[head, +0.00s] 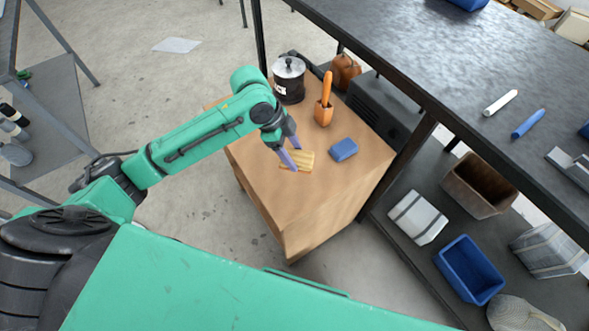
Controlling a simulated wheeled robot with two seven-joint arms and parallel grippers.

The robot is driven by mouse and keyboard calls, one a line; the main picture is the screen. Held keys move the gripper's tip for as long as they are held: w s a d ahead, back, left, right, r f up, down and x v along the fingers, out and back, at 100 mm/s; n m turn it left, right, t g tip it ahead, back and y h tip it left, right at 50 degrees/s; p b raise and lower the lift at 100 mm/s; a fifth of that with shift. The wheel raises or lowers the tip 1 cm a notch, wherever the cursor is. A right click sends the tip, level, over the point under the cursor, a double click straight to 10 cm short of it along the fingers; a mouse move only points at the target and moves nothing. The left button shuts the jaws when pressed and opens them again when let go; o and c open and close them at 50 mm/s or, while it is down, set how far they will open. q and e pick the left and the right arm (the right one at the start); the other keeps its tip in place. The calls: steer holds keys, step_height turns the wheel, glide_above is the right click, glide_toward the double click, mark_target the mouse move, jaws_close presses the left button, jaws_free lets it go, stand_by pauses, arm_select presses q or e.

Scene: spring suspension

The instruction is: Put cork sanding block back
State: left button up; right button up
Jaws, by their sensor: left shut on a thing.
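A small yellow-tan block with a lined top (303,160), which looks like the cork sanding block, is at the top of the wooden cabinet (310,197). My left gripper (292,154) reaches down from the left, with its fingers shut on the block's left part. The fingers hide part of the block. I cannot tell whether it rests on the cabinet top or is just above it. My right gripper is not in view.
A blue block (343,150), an orange holder with an upright handle (324,112) and a dark lidded pot (289,82) stand on the cabinet. A dark workbench (455,70) rises at right, with bins on its lower shelf. The cabinet's front part is clear.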

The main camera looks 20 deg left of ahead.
arm_select(q)
steer(key=f, duration=0.9)
steer(key=shift+w+f, duration=0.2)
steer(key=shift+w, duration=0.15)
steer(key=shift+f, duration=0.3)
steer(key=shift+w, duration=0.1)
steer(key=o, duration=1.3)
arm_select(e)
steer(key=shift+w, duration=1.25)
arm_select(q)
steer(key=v, duration=1.2)
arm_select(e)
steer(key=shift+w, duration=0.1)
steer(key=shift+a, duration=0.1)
